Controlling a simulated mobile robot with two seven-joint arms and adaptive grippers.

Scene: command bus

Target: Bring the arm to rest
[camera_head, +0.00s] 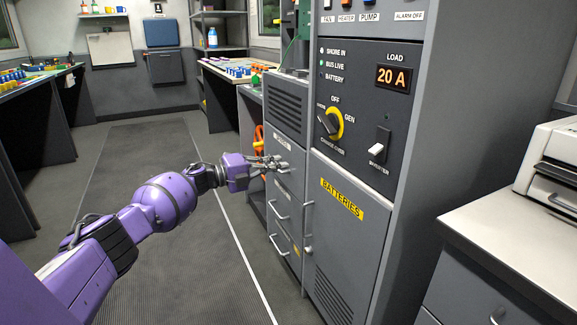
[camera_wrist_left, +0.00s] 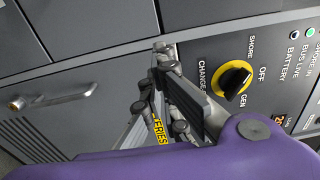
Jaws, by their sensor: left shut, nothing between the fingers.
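My purple left arm reaches in from the left in the head view. Its gripper (camera_head: 276,164) is shut and empty, in front of the grey drawer cabinet (camera_head: 284,205). In the left wrist view the gripper (camera_wrist_left: 165,65) shows its fingers together, near the power panel (camera_wrist_left: 262,62). I cannot tell whether the fingertips touch the cabinet. The yellow and black changeover knob (camera_head: 331,123) is to the right of the gripper, apart from it, and also shows in the left wrist view (camera_wrist_left: 234,79). My right gripper is out of view.
The BATTERIES door (camera_head: 335,235) is shut below the panel. The load display (camera_head: 394,78) reads 20 A. A printer (camera_head: 555,165) stands on the right counter (camera_head: 500,225). Desks (camera_head: 40,80) line the left. The aisle floor (camera_head: 150,145) is clear.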

